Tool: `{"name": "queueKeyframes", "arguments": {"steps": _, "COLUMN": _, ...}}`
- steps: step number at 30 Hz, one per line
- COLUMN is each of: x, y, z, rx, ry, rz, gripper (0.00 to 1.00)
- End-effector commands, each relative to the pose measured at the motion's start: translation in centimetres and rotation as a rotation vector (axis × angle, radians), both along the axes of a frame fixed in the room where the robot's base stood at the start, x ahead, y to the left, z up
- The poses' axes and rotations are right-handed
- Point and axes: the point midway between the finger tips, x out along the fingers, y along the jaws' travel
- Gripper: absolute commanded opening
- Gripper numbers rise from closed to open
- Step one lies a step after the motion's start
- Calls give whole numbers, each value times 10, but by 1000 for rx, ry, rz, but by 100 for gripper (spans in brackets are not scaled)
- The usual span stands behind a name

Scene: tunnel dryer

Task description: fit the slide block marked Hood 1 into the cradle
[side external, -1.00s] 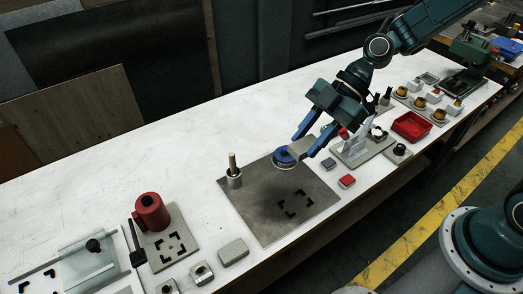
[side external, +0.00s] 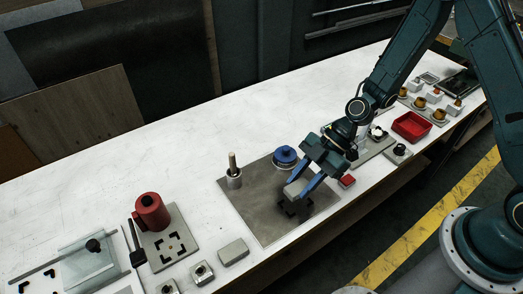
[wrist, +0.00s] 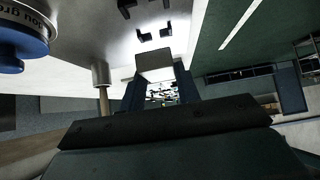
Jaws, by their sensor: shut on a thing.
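My gripper (side external: 298,186) is shut on a grey slide block (side external: 294,188), gripped between its two blue fingers. The block (wrist: 154,66) also shows between the fingers in the wrist view. No lettering can be read on it. The cradle, a set of black corner brackets (side external: 285,213), is on the grey metal plate (side external: 257,213), and the gripper and block partly hide it in the side view. In the wrist view the brackets (wrist: 155,35) show beyond the block, which looks above the plate and not between them; the exact height cannot be told.
A blue round knob (side external: 285,156) stands at the plate's back and a metal post with a wooden pin (side external: 233,178) at its left corner. A red block (side external: 347,181) lies right of the plate. Another grey block (side external: 233,251) and a red cylinder (side external: 150,213) are left.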

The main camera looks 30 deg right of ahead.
Motion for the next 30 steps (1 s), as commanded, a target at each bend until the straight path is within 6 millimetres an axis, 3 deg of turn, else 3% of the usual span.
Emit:
{"name": "queueKeyframes", "arguments": {"steps": 5, "x": 0, "y": 0, "z": -13, "rx": 2, "ry": 0, "rz": 0, "gripper": 0}}
{"name": "queueKeyframes", "arguments": {"steps": 16, "x": 0, "y": 0, "z": -20, "rx": 1, "ry": -1, "rz": 0, "gripper": 0}}
{"name": "queueKeyframes", "arguments": {"steps": 30, "x": 0, "y": 0, "z": -53, "rx": 1, "ry": 0, "rz": 0, "gripper": 0}}
